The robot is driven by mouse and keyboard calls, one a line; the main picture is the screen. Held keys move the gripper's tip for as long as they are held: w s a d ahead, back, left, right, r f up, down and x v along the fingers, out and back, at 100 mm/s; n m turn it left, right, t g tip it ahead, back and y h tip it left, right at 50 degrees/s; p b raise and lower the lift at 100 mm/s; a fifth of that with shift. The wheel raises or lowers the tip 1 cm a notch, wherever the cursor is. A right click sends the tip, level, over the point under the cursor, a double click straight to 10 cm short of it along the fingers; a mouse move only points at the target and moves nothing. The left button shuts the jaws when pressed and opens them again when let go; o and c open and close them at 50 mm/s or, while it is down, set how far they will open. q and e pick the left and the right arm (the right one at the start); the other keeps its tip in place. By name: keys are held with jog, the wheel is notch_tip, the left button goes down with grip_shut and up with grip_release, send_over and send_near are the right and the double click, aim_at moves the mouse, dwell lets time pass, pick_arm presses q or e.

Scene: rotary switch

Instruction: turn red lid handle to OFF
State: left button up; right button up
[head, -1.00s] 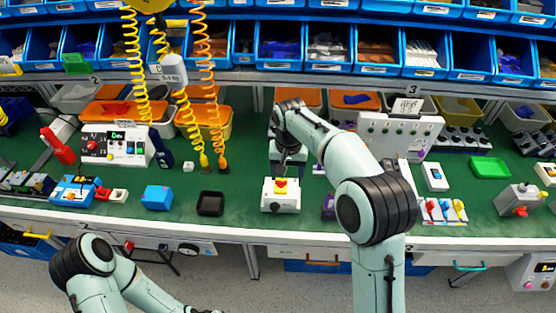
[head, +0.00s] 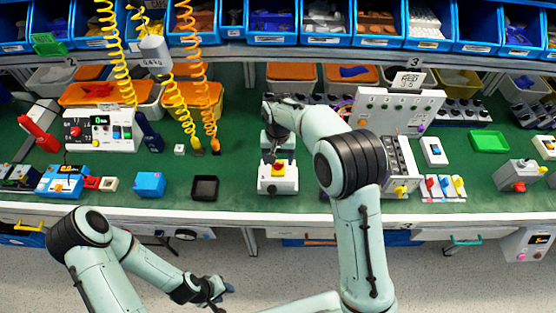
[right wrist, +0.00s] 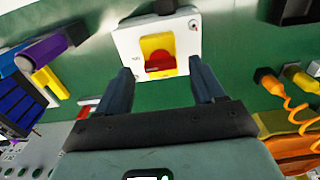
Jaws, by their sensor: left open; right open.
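The switch is a white box (head: 278,185) on the green bench in the head view, with a small red handle (head: 279,163) on top, partly covered by my arm. In the right wrist view the red handle (right wrist: 160,62) lies crosswise on a yellow plate (right wrist: 156,42) on the white box (right wrist: 186,28). The ON/OFF marks are too small to read. My right gripper (right wrist: 161,82) is open, its two fingers spread either side of the handle's line and apart from it. My left gripper (head: 222,289) is open and empty, low in front of the bench.
A grey panel (head: 398,108) stands right. Blue bins (head: 325,22) line the back shelf.

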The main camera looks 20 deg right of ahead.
jog(key=shift+f, duration=0.95)
jog(key=shift+c, duration=0.3)
jog(key=c, duration=1)
